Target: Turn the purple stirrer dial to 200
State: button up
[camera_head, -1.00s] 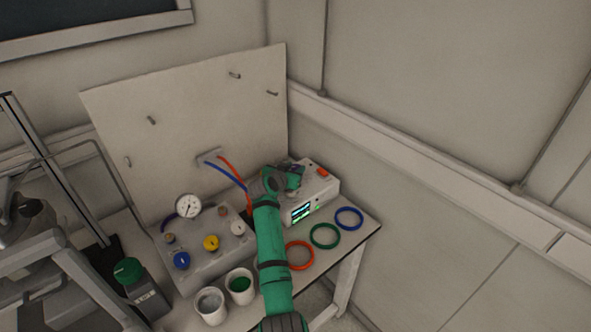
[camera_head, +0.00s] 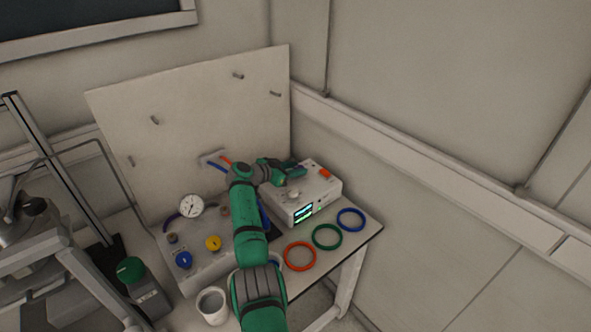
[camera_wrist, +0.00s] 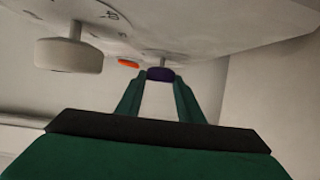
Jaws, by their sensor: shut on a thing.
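The purple stirrer dial (camera_wrist: 160,74) shows in the wrist view, small and dark, between my fingertips, under the pale face of the device. My gripper (camera_wrist: 158,80) is shut on it, one green finger on each side. In the head view my gripper (camera_head: 298,170) is over the far left part of the white device (camera_head: 322,195), which has a lit display (camera_head: 303,212). The dial is hidden there behind my gripper. Its number marks cannot be read.
A white knob (camera_wrist: 68,55) and an orange button (camera_wrist: 128,63) are on the same face. Orange (camera_head: 299,256), green (camera_head: 327,237) and blue (camera_head: 350,219) rings lie in front. A panel with a gauge (camera_head: 191,206) and a white cup (camera_head: 212,305) are left of my arm.

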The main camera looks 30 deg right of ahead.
jog(key=shift+f, duration=0.1)
dwell(0.4)
jog(key=o, duration=1.1)
jog(key=shift+c, duration=0.2)
jog(key=v, duration=1)
jog(key=shift+s+a, duration=0.1)
jog(key=shift+a, duration=0.2)
